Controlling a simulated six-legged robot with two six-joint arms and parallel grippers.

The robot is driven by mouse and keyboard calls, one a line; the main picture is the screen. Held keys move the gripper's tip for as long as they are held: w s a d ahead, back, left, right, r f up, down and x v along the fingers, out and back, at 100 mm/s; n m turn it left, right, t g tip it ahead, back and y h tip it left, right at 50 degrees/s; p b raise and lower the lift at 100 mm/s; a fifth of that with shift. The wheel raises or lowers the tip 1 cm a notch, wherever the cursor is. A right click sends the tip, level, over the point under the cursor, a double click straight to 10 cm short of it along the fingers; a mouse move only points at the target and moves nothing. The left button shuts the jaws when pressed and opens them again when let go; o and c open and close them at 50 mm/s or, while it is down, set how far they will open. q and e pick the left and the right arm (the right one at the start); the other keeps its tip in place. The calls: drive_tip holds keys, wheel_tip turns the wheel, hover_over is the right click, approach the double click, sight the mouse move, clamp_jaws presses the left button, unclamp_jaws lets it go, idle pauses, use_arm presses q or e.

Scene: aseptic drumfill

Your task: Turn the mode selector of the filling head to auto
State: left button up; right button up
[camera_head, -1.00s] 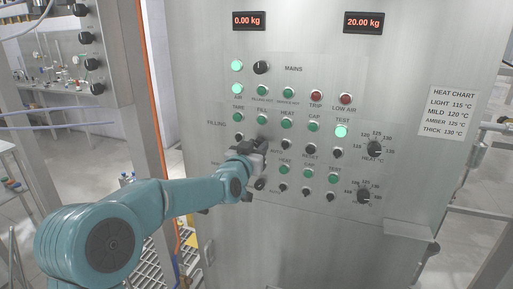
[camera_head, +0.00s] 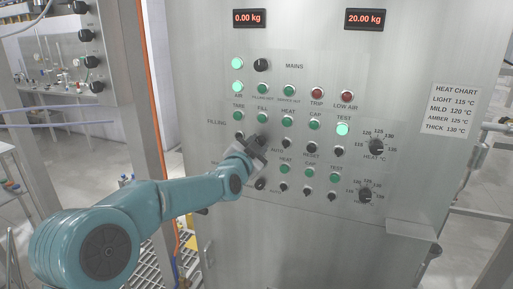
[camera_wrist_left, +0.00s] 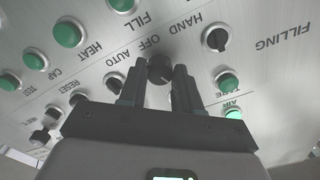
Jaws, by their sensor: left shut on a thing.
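The mode selector (camera_wrist_left: 160,69) is a black round knob on the steel panel, under the labels HAND, OFF and AUTO in the upside-down left wrist view. My left gripper (camera_wrist_left: 158,85) is shut on this knob, one dark finger on each side. Which label the knob points to I cannot tell clearly. In the head view my left gripper (camera_head: 257,150) is against the panel in the FILLING row, covering most of the selector. My right gripper is in neither view.
Around the gripper are green lamps such as the FILL lamp (camera_head: 262,118), and another black knob (camera_wrist_left: 215,38) beside the selector. A HEAT dial (camera_head: 376,147) is to the right. Two red displays (camera_head: 249,18) are above. A ledge (camera_head: 411,228) juts out at lower right.

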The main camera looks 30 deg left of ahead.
use_arm(q)
drive_tip(key=m, duration=0.6)
drive_tip(key=shift+r+p, duration=0.15)
drive_tip(key=shift+p, duration=0.2)
drive_tip(key=m, duration=0.6)
drive_tip(key=shift+a+p, duration=0.1)
drive_tip(key=shift+p, duration=0.3)
drive_tip(key=shift+r+m, duration=0.1)
drive_tip(key=shift+m, duration=0.2)
drive_tip(key=o, duration=0.8)
drive_tip(key=shift+o, duration=1.3)
drive_tip(key=shift+w, duration=0.1)
